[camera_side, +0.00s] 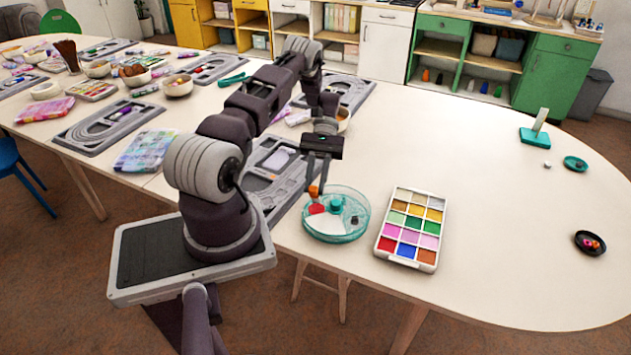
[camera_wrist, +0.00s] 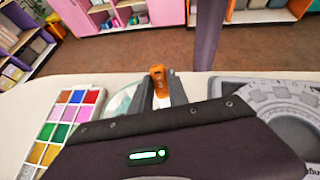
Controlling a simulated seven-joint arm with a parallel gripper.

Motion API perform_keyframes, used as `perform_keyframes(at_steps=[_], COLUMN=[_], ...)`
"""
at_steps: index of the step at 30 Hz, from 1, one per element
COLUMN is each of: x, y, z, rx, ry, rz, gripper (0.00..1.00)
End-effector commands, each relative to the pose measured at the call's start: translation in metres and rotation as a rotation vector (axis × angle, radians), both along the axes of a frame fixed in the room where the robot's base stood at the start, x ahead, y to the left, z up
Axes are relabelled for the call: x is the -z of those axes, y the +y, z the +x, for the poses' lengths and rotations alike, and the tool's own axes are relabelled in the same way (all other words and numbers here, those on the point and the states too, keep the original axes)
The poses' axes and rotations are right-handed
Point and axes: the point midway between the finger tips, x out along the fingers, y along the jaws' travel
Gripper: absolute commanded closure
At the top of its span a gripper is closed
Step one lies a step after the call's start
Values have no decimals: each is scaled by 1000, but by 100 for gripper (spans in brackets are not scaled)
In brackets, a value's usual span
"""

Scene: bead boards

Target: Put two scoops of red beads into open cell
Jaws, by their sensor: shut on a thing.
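My gripper (camera_side: 317,188) is shut on an orange-handled tool, probably the scoop (camera_side: 314,191). Its orange end (camera_wrist: 158,80) also shows between the fingers in the wrist view. The gripper is above the left part of a round, clear teal dish (camera_side: 345,238) with a teal knob in its middle. A red patch lies just below the orange tool, and a white wedge is in front of it. I cannot tell if the red is beads in a cell or part of the tool. The bead tray (camera_side: 379,252) stands right of the dish; its red cell (camera_side: 384,244) is at the front left.
A grey grooved board (camera_side: 262,184) lies left of the dish. Farther right are a teal stand with an upright piece (camera_side: 536,135), a small teal dish (camera_side: 576,163) and a black dish with colored bits (camera_side: 590,243).

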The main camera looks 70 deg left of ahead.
Motion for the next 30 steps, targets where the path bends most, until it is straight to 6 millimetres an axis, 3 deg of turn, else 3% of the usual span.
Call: perform_keyframes(at_steps=[21, 30], x=[41, 23], y=[-50, -51], z=[-29, -29], rx=[2, 2], ry=[-426, -497], rz=[731, 852], gripper=[100, 100])
